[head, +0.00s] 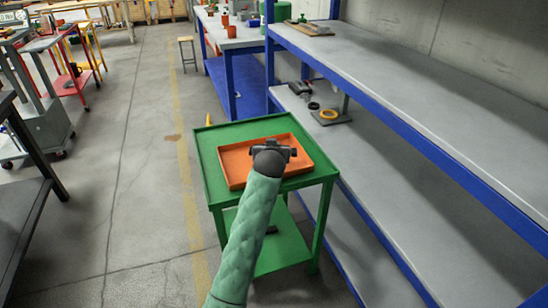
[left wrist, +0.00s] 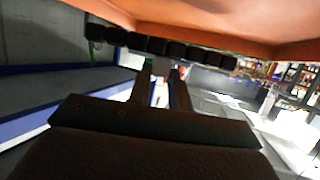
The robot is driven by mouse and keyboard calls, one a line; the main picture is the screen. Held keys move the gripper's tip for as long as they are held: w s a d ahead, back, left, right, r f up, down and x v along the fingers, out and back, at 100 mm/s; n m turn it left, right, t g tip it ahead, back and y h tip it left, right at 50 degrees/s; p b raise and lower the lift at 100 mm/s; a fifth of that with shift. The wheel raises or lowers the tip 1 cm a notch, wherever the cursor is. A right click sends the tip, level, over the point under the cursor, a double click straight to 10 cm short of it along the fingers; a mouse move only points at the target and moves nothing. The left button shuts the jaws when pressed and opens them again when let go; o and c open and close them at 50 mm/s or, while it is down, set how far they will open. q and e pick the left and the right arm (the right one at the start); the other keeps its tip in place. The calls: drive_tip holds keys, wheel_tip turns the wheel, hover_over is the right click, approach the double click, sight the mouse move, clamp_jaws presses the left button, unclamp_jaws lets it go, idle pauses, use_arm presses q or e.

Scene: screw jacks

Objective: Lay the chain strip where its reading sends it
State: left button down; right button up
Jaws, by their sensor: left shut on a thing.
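My left gripper (head: 272,152) is over the orange tray (head: 235,170) on the green cart (head: 207,160). In the left wrist view my left gripper (left wrist: 162,68) is shut on the chain strip (left wrist: 120,37), a row of several dark links that runs across its fingertips. The orange tray (left wrist: 230,20) fills the top of that view, close to the strip. I cannot tell whether the strip touches the tray. In the head view my gripper and sleeve hide part of the tray, and the strip is hard to tell from the gripper. My right gripper is not in view.
A blue-edged grey shelf (head: 410,95) stands right beside the cart. A yellow ring (head: 329,114) sits on a dark plate on its lower level, near small dark parts. The cart's lower deck (head: 275,258) holds a dark item. Open floor (head: 130,190) lies left of the cart.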

use_arm(q)
drive_tip(key=shift+w+d+f, duration=0.1)
drive_tip(key=shift+d+f, duration=0.15)
drive_tip(key=shift+f, duration=1.85)
drive_tip(key=shift+f, duration=0.1)
drive_tip(key=c, duration=1.3)
unclamp_jaws()
